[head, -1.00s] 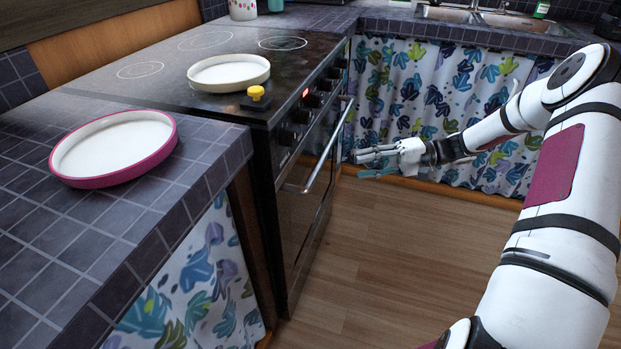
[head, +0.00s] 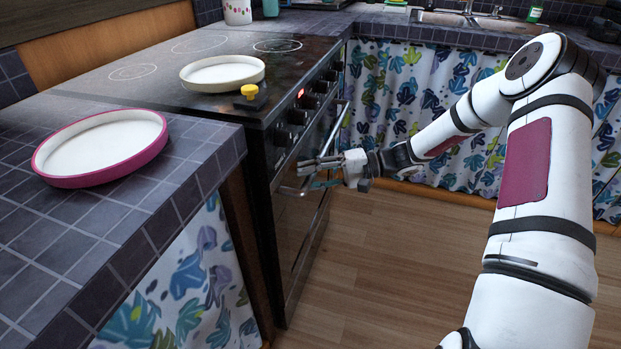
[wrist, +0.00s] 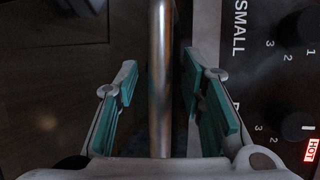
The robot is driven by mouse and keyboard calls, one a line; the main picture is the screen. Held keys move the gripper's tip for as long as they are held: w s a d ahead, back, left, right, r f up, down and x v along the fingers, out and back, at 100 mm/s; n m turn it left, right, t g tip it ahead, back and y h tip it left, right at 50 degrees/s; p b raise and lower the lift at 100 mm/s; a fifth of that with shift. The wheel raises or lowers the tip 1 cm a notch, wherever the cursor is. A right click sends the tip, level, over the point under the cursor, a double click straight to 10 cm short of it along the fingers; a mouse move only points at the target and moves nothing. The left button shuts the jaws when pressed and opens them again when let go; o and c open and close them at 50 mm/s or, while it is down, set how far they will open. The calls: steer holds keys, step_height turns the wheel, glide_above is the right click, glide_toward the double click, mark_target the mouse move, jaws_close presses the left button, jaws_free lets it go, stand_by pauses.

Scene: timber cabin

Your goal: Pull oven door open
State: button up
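The oven (head: 262,110) has a dark front, and its door (head: 300,230) appears closed. A metal bar handle (head: 338,124) runs along the top of the door. My gripper (head: 308,172) is at the handle in the head view and hides part of it. In the wrist view the handle bar (wrist: 160,70) stands upright between the two teal-padded fingers of my gripper (wrist: 160,85). The fingers are open, with a gap on each side of the bar.
Control knobs (wrist: 300,128) and a lit HOT sign (wrist: 313,150) are close beside my gripper. A pink-rimmed dish (head: 100,148) is on the tiled counter (head: 150,215). The wooden floor (head: 375,255) before the oven is clear.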

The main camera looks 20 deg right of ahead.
jaws_close()
